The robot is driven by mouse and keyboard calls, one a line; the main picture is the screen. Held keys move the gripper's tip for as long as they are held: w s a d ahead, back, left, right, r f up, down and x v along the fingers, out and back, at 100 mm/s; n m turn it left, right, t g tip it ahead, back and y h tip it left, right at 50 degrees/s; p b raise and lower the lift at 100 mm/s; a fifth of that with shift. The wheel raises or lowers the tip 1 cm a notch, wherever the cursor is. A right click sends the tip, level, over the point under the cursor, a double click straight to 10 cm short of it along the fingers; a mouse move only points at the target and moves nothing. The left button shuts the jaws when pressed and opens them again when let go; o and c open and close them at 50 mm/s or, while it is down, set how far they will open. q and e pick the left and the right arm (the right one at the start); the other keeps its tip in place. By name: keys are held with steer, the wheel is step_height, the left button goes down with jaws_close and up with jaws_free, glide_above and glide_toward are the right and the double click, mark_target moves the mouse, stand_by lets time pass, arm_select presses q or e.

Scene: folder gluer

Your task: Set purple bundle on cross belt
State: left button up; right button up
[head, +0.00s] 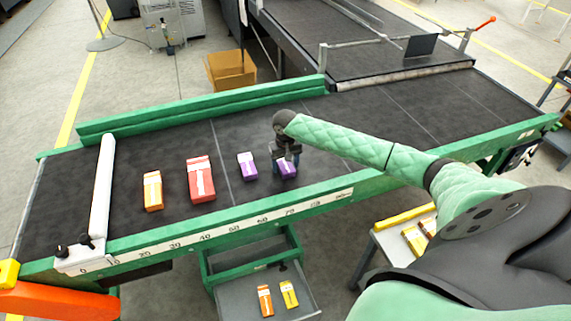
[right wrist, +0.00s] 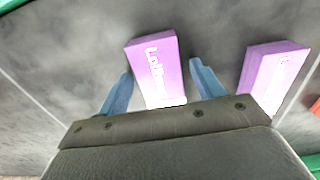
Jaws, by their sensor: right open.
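Two purple bundles with white bands are on the dark cross belt (head: 330,115). One purple bundle (head: 287,171) is at my right gripper (head: 287,163), which partly hides it in the head view. The other purple bundle (head: 247,166) is just to its left. In the right wrist view, my right gripper (right wrist: 161,72) is open, with its blue fingers on either side of the first purple bundle (right wrist: 155,66) and a gap on each side. The second purple bundle (right wrist: 268,75) is outside the fingers, to the right. My left gripper is not in view.
A red bundle (head: 201,180) and an orange bundle (head: 153,191) sit farther left on the belt, before a white roller (head: 102,188). Green rails (head: 205,108) edge the belt. The belt right of my arm is clear. Lower shelves hold orange and yellow bundles.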

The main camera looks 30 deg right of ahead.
mark_target(286, 165)
steer(key=shift+r, duration=0.2)
step_height(286, 165, up, 4)
steer(key=shift+f+b, duration=0.2)
steer(key=shift+b, duration=0.7)
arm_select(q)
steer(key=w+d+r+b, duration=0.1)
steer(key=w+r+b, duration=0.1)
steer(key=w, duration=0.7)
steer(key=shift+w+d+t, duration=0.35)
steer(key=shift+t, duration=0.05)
arm_select(e)
step_height(286, 165, up, 8)
steer(key=shift+r, duration=0.15)
